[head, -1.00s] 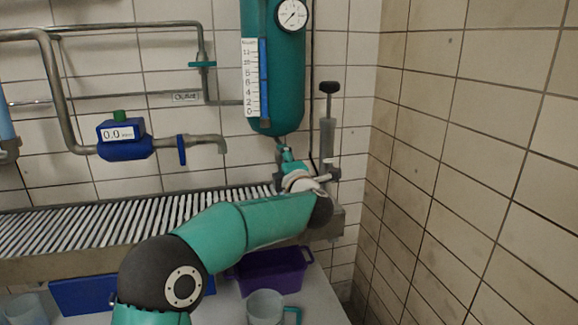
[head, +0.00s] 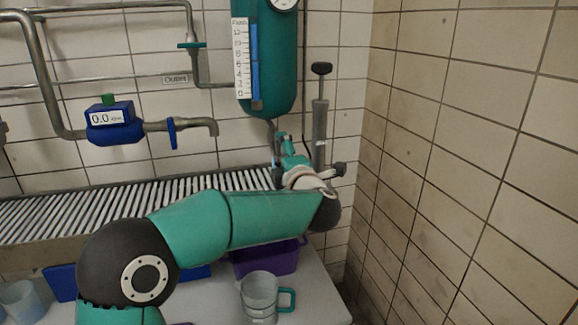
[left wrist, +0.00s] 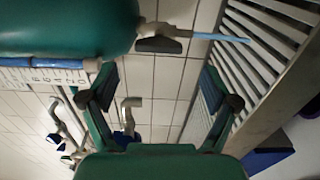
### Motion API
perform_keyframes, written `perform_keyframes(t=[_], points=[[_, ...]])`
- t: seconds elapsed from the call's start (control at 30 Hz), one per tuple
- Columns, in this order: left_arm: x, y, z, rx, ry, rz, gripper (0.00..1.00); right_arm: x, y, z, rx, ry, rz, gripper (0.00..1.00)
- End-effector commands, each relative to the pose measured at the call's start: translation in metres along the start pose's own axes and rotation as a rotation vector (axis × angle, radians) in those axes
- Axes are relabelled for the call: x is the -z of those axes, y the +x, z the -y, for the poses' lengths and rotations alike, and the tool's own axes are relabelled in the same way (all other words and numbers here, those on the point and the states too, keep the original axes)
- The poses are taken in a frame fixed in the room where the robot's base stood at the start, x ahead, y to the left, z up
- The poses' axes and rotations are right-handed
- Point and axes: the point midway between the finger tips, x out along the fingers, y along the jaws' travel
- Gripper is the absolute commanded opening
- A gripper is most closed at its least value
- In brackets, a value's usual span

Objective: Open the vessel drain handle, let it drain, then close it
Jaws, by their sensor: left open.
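The green vessel (head: 270,60) hangs on the wall; its rounded lower end fills the upper left of the left wrist view (left wrist: 60,25). There, the dark drain handle (left wrist: 158,45) lies roughly along the short outlet pipe. A light blue streak (left wrist: 222,38), which looks like running water, leads from the outlet toward the slatted grating (left wrist: 268,45). My left gripper (head: 303,160) is open below and right of the vessel. Its two fingers stand wide apart in the left wrist view (left wrist: 158,92), empty and clear of the handle. The handle cannot be made out in the head view.
A level scale (head: 242,65) with a blue bar runs along the vessel. A blue flow meter (head: 114,122) reads 0.0 on the pipe at left. A purple bin (head: 270,262) and a jug (head: 258,295) stand on the lower surface. A tiled wall (head: 470,150) closes the right.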

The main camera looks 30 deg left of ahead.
Motion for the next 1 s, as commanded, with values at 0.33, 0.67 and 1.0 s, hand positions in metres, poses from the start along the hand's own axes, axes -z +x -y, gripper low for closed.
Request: perform_keyframes(t=[0.33,0.67,1.0], points=[[0.0,-0.052,0.0,0.001,-0.001,0.0,0.88,0.0,0.0,0.0,0.0,0.0,0.0,0.36],[0.001,-0.056,0.001,0.001,-0.001,-0.002,0.88,0.0,0.001,0.0,0.0,0.0,0.0,0.36],[-0.004,-0.055,0.007,0.003,0.023,0.013,0.88,0.0,0.001,0.0,0.0,0.0,0.0,0.36]])
